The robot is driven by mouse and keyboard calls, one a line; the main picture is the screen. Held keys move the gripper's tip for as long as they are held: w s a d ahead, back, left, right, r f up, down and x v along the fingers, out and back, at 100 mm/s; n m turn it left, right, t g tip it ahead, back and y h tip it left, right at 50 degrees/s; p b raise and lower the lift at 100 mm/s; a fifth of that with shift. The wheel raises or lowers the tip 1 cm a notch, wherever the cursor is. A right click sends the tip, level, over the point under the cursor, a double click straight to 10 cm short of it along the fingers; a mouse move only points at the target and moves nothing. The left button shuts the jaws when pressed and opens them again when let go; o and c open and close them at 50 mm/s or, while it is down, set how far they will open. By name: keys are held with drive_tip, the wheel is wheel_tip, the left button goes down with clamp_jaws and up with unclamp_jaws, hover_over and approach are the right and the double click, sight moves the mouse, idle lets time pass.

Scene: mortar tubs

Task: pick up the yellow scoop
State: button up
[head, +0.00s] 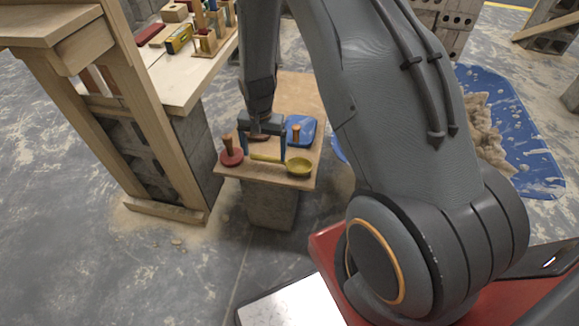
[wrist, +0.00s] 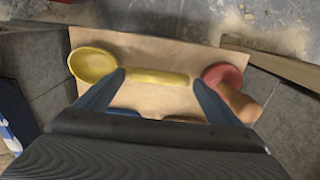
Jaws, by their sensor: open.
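The yellow scoop (head: 298,167) lies on a small wooden board near its front edge in the head view, bowl to the right and handle to the left. In the wrist view the scoop (wrist: 92,64) has its bowl at the left and its handle running right. My gripper (head: 262,155) is open and points down over the board. In the wrist view the gripper (wrist: 158,80) has its fingertips spread along the handle's length, one near the bowl and one near the handle's end. Nothing is held. I cannot tell the height of the fingertips above the scoop.
A red round tool with a wooden handle (head: 231,157) stands left of the scoop, close to one finger. A blue tool with a wooden knob (head: 301,130) lies behind. The board (head: 232,172) rests on a grey block. A workbench (head: 180,85) stands at left.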

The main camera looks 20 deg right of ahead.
sight(265, 156)
wheel_tip(265, 156, down, 3)
drive_tip(key=shift+w+f, duration=0.1)
drive_tip(key=shift+f, duration=0.05)
drive_tip(key=c, duration=1.4)
